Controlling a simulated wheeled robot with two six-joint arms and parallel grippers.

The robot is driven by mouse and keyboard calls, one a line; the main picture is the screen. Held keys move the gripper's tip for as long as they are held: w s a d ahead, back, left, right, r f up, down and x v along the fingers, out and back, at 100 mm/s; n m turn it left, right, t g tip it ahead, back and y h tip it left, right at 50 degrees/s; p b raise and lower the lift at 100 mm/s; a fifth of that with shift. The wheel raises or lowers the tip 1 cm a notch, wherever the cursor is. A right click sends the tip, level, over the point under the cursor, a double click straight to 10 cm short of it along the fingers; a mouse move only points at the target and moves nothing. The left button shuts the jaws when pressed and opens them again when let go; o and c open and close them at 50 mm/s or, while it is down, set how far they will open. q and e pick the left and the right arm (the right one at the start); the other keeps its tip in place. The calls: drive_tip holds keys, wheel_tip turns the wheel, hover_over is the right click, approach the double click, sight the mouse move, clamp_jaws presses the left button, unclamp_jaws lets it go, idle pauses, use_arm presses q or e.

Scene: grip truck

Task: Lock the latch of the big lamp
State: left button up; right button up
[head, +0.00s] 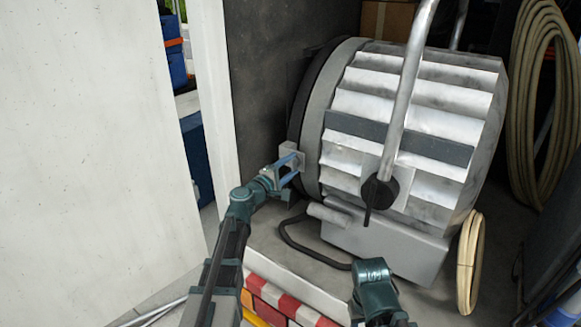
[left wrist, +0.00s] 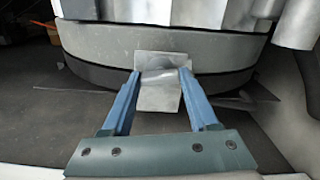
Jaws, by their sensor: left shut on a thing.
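The big lamp (head: 345,105) is a large ribbed silver drum with a grey front ring, lying on its side on a stand. Its latch (head: 299,150) is a small grey metal plate on the ring's edge, facing left. In the left wrist view the latch (left wrist: 160,88) stands out from the ring, between the blue fingers. My left gripper (head: 289,166) is shut on the latch, with a fingertip on either side (left wrist: 158,80). I cannot tell whether the latch is locked. Of my right arm only a dark teal link shows at the bottom; its gripper is out of view.
A curved metal handle (head: 408,85) with a black knob (head: 379,191) crosses the lamp's side. A white panel (head: 95,150) stands close at the left. Coiled hoses (head: 519,100) hang at the right. A red-and-white striped edge (head: 285,300) lies below the lamp.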

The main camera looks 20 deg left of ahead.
use_arm(q)
drive_tip(key=shift+m, duration=0.9)
drive_tip(key=o, duration=1.4)
drive_tip(key=v, duration=1.4)
drive_tip(key=shift+w, duration=0.1)
